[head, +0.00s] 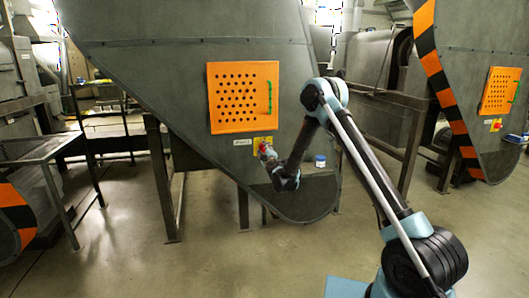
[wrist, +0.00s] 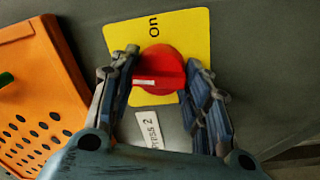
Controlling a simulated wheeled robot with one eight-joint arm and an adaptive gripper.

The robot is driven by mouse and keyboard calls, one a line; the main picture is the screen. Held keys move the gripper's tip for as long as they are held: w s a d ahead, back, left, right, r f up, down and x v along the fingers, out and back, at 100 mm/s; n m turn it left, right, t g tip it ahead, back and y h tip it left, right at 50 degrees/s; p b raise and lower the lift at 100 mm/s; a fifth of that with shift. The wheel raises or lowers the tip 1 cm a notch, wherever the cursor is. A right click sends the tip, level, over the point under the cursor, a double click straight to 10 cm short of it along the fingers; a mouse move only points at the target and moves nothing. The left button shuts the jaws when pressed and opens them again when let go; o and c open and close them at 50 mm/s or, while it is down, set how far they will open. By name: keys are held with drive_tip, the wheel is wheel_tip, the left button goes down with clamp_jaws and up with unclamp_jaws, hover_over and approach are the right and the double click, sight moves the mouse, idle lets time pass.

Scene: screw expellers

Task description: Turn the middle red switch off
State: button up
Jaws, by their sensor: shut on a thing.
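The red switch (wrist: 160,70) is a round knob with a raised grip on a yellow plate (wrist: 188,28) in the wrist view. The word "On" stands on the plate above the knob. A white mark on the grip lies crosswise, on its left part. My gripper (wrist: 163,68) has one finger on each side of the knob and is shut on it. A white label reading "PRESS 2" (wrist: 150,128) sits below. In the head view my gripper (head: 266,151) is at the yellow plate (head: 262,142) on the middle machine and largely hides the switch.
An orange perforated panel (head: 243,97) with a green handle is above the plate. A small white and blue jar (head: 320,161) shows right of my gripper. Another machine with an orange panel (head: 499,91) and its own red switch (head: 495,125) stands at right. Open floor lies in front.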

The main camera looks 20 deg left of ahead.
drive_tip(key=shift+s+a+f+n+y, duration=0.1)
drive_tip(key=shift+n+y, duration=0.2)
drive_tip(key=shift+n, duration=1)
drive_tip(key=o, duration=1.1)
drive_tip(key=shift+f, duration=0.15)
drive_tip(key=shift+c, duration=0.2)
drive_tip(key=r+v, duration=0.1)
drive_tip(key=v, duration=1)
drive_tip(key=shift+s+d+f, duration=0.3)
drive_tip(key=shift+s, duration=0.1)
